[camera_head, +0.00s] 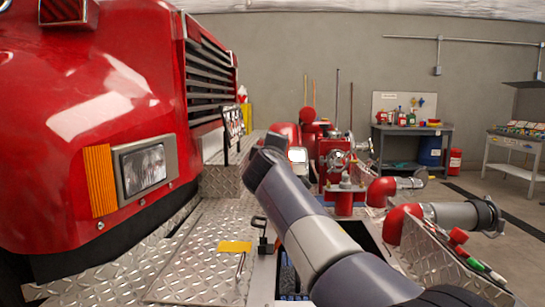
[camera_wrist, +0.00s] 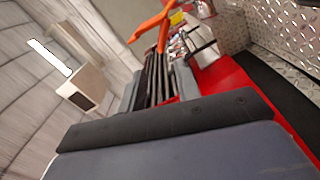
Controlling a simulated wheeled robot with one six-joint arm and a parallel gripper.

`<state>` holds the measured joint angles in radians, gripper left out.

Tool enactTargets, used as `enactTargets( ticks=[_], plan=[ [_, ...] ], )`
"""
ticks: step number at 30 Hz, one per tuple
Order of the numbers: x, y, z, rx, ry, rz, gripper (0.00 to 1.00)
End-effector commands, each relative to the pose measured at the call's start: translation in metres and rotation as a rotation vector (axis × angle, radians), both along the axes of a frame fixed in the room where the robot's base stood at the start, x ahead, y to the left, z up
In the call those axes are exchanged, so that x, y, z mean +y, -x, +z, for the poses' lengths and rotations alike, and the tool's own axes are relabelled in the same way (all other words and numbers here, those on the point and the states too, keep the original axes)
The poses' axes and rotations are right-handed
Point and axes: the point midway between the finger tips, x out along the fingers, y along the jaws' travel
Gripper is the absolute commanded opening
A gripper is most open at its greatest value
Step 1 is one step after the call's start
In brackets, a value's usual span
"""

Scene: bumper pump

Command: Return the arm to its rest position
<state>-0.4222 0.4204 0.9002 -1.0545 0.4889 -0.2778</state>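My arm (camera_head: 304,225) rises from the lower right of the head view and runs up and left over the diamond-plate bumper to a dark joint near the middle. No gripper fingertips can be made out there. In the wrist view, a large blue-grey surface with a black strip fills the bottom; it looks like part of my own arm or gripper.
The red truck front (camera_head: 90,130) with its headlight (camera_head: 143,168) stands close on the left. A yellow tag (camera_head: 234,247) lies on the bumper plate. A workbench (camera_head: 410,132) stands behind. An orange forked item (camera_wrist: 155,30) shows in the wrist view.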

Motion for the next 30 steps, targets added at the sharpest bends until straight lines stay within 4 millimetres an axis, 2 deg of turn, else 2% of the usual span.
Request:
enactTargets(
  ticks=[6, 17, 20, 30],
  plan=[
    [0.0, 0.006, 0.0, -0.001, 0.001, 0.0, 0.32],
    [0.0, 0.002, 0.0, 0.001, 0.001, -0.001, 0.32],
    [0.0, -0.007, 0.0, 0.002, 0.001, -0.002, 0.32],
    [0.0, -0.056, -0.001, 0.005, 0.002, -0.002, 0.32]
  ],
)
